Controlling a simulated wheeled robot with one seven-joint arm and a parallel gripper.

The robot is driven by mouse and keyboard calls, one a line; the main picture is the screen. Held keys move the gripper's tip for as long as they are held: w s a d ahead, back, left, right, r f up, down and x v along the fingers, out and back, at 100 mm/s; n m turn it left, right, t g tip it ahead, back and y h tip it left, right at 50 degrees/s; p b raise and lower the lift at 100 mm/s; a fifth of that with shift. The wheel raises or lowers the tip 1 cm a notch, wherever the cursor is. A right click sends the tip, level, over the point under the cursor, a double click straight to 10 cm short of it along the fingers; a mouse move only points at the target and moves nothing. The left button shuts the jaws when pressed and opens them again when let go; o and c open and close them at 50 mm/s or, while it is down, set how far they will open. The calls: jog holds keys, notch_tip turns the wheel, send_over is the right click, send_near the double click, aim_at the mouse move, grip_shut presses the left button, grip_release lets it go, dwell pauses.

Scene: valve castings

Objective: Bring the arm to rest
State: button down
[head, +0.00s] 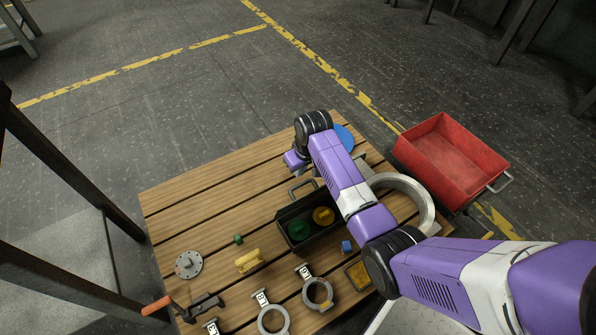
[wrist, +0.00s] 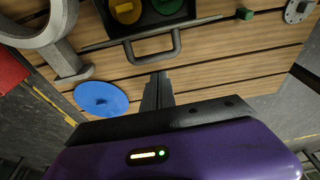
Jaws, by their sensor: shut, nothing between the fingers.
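My arm reaches from the lower right over the slatted wooden table (head: 190,210). In the wrist view, the fingers of my gripper (wrist: 157,88) are together with nothing between them. They point toward the handle (wrist: 150,52) of a dark box, and I cannot tell whether they touch it. In the head view, the dark box (head: 290,215) holds a green and a yellow round part. My arm hides part of the box and most of my gripper.
A red bin (head: 450,165) stands to the right. The table's far left is clear.

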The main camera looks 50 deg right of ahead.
jog(key=shift+s+r, duration=0.15)
jog(key=shift+r, duration=0.5)
jog(key=w+d+r+t+h, duration=0.2)
jog(key=w+d+r+t, duration=0.15)
jog(key=w+r, duration=0.2)
jog(key=a+r+t+h, duration=0.1)
jog(key=a+r+t, duration=0.3)
jog(key=a+t, duration=0.15)
jog(key=s+a+r+n+t+y, duration=0.1)
jog(key=s+a+r, duration=0.5)
jog(key=s, duration=0.7)
jog(key=s+a+r+n+t+y, duration=0.1)
jog(key=s+a+r+y, duration=0.15)
jog(key=s+a, duration=0.85)
jog(key=s+a+r+n+t+y, duration=0.1)
jog(key=s+a+r, duration=0.35)
jog(key=s, duration=1.15)
notch_tip(320, 180, up, 26)
jog(key=p, duration=2.5)
jog(key=shift+d+f+h+p, duration=0.15)
jog(key=shift+d+h+p, duration=0.05)
jog(key=shift+h+p, duration=0.15)
